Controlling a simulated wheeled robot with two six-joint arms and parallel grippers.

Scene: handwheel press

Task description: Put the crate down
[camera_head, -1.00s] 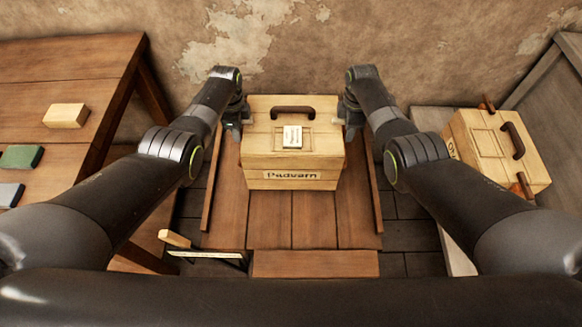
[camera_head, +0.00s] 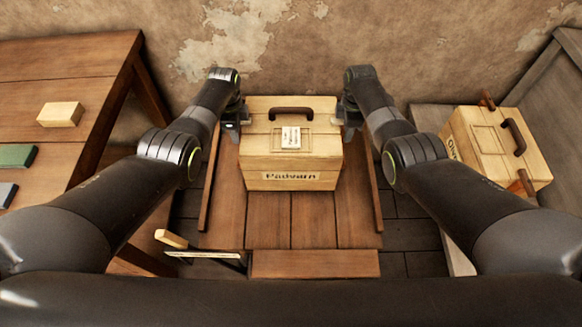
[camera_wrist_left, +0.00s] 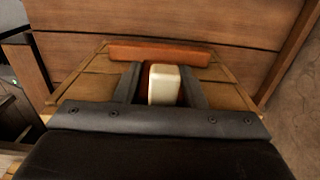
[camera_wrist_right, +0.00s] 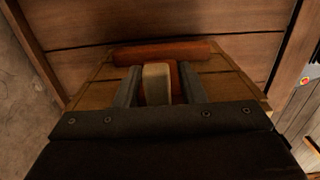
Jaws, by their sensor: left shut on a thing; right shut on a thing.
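The pale wooden crate (camera_head: 290,160), labelled "Padvarn", is upright between my two grippers at the far end of a plank platform (camera_head: 268,220). It has a dark handle and a small white card on its lid. My left gripper (camera_head: 240,118) is shut at its left side; in the left wrist view its fingers (camera_wrist_left: 164,85) close around a pale block by a reddish bar. My right gripper (camera_head: 344,120) is shut at its right side, on a similar block in the right wrist view (camera_wrist_right: 158,85). Whether the crate's underside touches the planks is hidden.
Raised rails (camera_head: 209,185) edge the platform. A wooden table (camera_head: 70,85) with small blocks stands at left. A second crate (camera_head: 492,150) with reddish side handles sits on a grey surface at right. The near planks are bare. A plaster wall (camera_head: 300,45) stands behind.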

